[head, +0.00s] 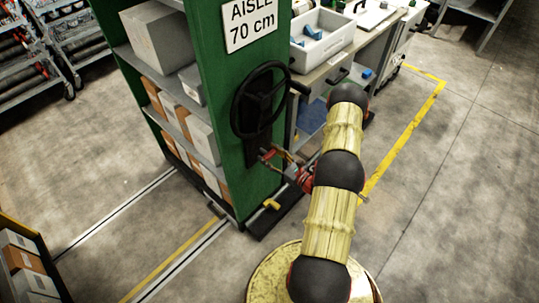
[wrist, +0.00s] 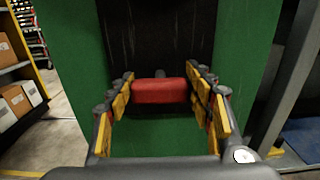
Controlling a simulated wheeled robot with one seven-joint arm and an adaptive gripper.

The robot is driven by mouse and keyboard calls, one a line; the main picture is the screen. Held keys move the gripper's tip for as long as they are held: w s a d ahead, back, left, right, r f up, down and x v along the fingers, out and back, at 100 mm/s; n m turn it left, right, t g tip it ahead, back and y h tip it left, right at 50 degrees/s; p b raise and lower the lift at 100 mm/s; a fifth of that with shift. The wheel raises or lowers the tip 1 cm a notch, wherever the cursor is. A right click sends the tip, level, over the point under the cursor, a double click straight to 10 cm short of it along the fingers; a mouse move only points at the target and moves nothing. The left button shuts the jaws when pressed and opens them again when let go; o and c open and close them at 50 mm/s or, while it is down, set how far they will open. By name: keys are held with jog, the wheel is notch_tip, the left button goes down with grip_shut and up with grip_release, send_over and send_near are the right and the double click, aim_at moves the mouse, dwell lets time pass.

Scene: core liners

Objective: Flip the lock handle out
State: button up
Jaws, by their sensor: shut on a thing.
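The lock handle is a red bar (wrist: 158,90) lying crosswise in the wrist view, in front of a black plate (wrist: 160,35) on the green end panel. My gripper (wrist: 160,84) has its yellow-padded fingers at both ends of the red bar and is shut on it. In the head view my gripper (head: 280,160) reaches the panel just below the black handwheel (head: 259,98). The red handle there is small and partly hidden by the fingers, so its exact angle is hard to tell.
The green shelf panel (head: 213,75) carries an aisle sign (head: 250,22). A yellow lever (head: 271,204) sits low by its base. A workbench with a grey bin (head: 322,48) stands behind my arm. Open floor (head: 450,180) lies to the right.

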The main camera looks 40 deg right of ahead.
jog(key=shift+c, duration=0.9)
jog(key=s, duration=0.4)
jog(key=shift+d, duration=0.2)
jog(key=shift+s+a+f, duration=0.1)
jog(key=shift+s, duration=0.05)
jog(key=o, duration=1.7)
jog(key=shift+s, duration=0.1)
jog(key=shift+c, duration=0.2)
jog(key=shift+o, duration=0.3)
send_near(272, 156)
jog(key=s, duration=0.5)
jog(key=shift+d, duration=0.2)
